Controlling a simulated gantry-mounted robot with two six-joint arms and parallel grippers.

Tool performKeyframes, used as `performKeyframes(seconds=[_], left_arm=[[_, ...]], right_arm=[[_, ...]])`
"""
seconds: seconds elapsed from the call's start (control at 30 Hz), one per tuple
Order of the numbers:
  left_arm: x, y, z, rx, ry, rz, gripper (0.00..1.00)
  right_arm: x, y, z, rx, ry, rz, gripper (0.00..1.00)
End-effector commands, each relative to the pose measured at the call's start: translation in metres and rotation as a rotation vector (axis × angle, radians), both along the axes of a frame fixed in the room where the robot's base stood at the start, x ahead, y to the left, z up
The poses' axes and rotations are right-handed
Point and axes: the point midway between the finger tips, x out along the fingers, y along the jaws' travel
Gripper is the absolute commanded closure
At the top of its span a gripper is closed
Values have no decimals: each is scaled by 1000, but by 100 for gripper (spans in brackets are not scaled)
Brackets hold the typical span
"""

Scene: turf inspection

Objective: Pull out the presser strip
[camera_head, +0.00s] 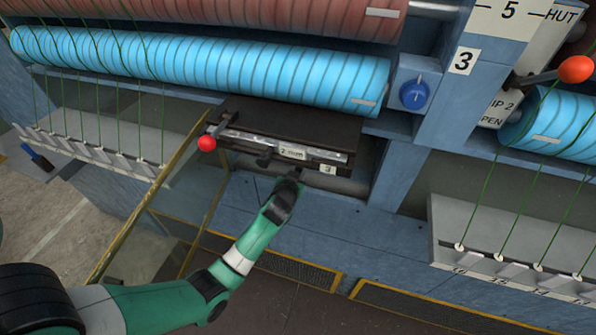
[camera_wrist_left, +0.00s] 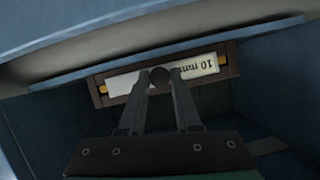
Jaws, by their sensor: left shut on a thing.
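A dark, flat unit (camera_head: 290,125) sits in the recess under the blue roller, with a metal front edge bearing labels. What I take to be the presser strip is the brown-framed end (camera_wrist_left: 233,66) in the left wrist view, with a white label reading "10 mm" upside down. My left gripper (camera_head: 295,176) reaches up to the lower front of the unit. In the left wrist view its fingers (camera_wrist_left: 160,76) are shut on a small dark knob in the middle of that end. The strip's full length is hidden. My right gripper is not in view.
A red-knobbed lever (camera_head: 207,143) stands at the unit's left end. A blue roller (camera_head: 200,65) lies above, with a blue knob (camera_head: 414,94) at its right. A yellow-edged clear panel (camera_head: 165,210) stands open left of my arm. Pale threaded racks (camera_head: 520,250) flank the recess.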

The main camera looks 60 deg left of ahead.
Motion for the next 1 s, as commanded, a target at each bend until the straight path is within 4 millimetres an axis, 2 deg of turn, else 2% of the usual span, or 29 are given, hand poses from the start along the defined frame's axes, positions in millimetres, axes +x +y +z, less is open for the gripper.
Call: performKeyframes(seconds=[0.27, 1.0], left_arm=[[-1, -1, 1, 1, -1, 0, 100], [-19, -19, 1, 0, -1, -1, 100]], right_arm=[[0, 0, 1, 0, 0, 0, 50], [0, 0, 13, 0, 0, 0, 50]])
